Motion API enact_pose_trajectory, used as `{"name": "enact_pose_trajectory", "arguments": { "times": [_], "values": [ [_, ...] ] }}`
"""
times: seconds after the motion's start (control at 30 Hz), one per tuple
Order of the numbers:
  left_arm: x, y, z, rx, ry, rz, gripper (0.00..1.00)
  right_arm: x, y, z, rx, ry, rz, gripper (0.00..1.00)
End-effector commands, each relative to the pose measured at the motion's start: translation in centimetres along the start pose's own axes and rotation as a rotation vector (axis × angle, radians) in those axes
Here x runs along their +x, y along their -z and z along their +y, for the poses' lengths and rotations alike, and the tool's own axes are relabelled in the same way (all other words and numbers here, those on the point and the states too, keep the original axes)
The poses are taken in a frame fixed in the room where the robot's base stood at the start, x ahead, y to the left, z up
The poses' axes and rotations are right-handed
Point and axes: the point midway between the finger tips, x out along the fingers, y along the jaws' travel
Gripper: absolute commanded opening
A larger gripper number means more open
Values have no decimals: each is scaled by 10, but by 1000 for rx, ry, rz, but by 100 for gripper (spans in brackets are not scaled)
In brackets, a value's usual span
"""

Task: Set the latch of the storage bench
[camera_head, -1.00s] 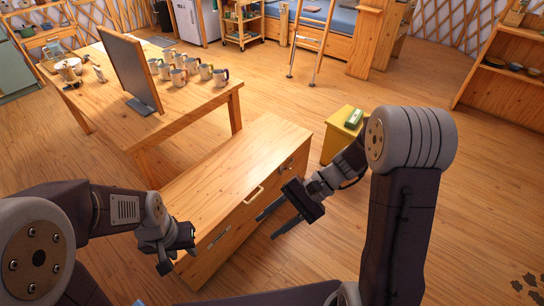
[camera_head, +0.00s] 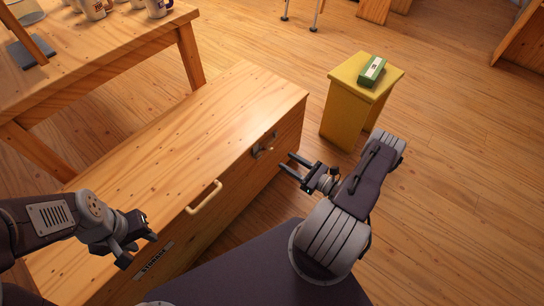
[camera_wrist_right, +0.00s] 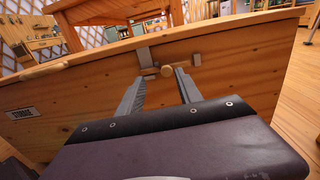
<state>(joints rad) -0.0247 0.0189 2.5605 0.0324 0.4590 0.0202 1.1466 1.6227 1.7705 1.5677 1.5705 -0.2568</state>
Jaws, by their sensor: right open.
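The storage bench (camera_head: 190,140) is a long wooden chest with a closed lid, a pale handle (camera_head: 204,198) and a label on its front. Its latch (camera_head: 263,148) is a metal piece with a small knob near the right end of the front. In the right wrist view the latch (camera_wrist_right: 167,70) shows its knob, plate and bar beyond the fingertips. My right gripper (camera_head: 287,166) is open and empty, just short of the latch, with its fingers pointing at it. It also shows in the right wrist view (camera_wrist_right: 160,86). My left gripper (camera_head: 138,242) hangs near the bench's front left, seemingly empty; its jaw opening is unclear.
A yellow stool (camera_head: 350,98) with a green box (camera_head: 372,71) on it stands right of the bench. A wooden table (camera_head: 100,60) with mugs is behind the bench at the left. The floor on the right is clear.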

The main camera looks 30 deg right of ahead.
Motion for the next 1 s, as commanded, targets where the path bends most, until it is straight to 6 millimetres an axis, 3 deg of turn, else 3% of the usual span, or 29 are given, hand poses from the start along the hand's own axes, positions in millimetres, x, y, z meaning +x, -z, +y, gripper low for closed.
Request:
{"name": "enact_pose_trajectory", "arguments": {
  "times": [0.03, 0.27, 0.7, 1.0],
  "values": [
    [12, -1, 0, 0, 0, 0, 36, -5, 14, -2, 8, 20, 0, 42],
    [13, -1, 0, 0, 0, 1, 36, -7, 14, -7, 6, 35, 0, 42],
    [46, -4, -1, 0, 0, 1, 36, 72, 16, -9, 4, 31, 0, 42],
    [47, -4, -1, 0, 0, 1, 36, 82, 12, -10, 5, 35, 0, 42]
  ]
}}
